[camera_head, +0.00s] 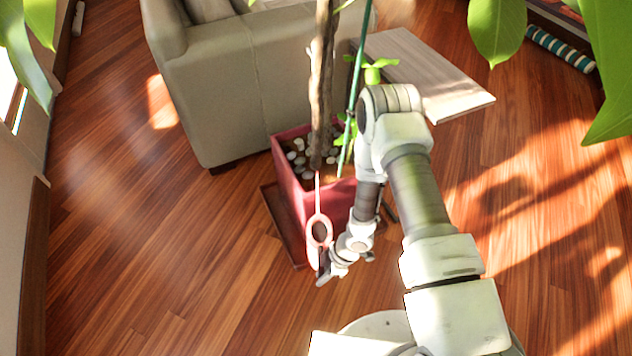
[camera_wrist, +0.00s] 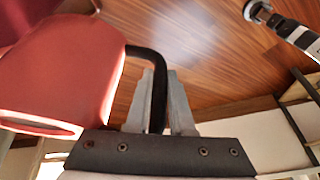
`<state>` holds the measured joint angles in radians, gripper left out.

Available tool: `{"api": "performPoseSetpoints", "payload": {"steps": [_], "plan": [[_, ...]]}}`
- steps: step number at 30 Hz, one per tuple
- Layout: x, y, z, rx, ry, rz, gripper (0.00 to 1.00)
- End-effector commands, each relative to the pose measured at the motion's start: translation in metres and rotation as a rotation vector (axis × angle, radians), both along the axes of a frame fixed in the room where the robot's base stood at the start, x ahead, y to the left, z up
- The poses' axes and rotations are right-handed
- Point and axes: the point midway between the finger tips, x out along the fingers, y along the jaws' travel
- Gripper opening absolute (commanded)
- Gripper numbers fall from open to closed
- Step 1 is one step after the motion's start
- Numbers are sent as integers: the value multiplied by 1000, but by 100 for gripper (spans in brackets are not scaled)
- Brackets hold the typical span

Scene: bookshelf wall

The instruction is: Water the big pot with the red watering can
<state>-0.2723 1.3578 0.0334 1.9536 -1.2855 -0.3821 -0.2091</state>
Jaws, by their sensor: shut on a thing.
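The big red square pot (camera_head: 288,183) stands on the floor in the middle of the head view. It holds a trunk and pale stones, and my arm hides part of its right side. The red watering can (camera_head: 319,232) is in front of the pot in the picture, its thin spout reaching up over the pot's near rim. In the wrist view, the can's red body (camera_wrist: 65,70) fills the left side, with its black handle (camera_wrist: 150,60) between my fingers. My gripper (camera_wrist: 162,100) is shut on that handle. It is small in the head view (camera_head: 330,270). No water is visible.
A beige sofa (camera_head: 215,85) stands behind the pot to the left. A low grey wooden table (camera_head: 425,75) is behind it to the right. Green leaves (camera_head: 497,30) hang near the camera. The wooden floor (camera_head: 150,230) left of the pot is clear.

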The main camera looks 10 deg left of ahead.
Motion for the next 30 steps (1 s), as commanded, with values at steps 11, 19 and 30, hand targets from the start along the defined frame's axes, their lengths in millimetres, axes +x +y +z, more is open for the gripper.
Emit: {"api": "performPoseSetpoints", "payload": {"steps": [11,19,30], "plan": [[-29,-5,17,0,1,0,0],[-57,-10,31,1,2,2,0],[-77,-14,41,0,-1,1,0]]}}
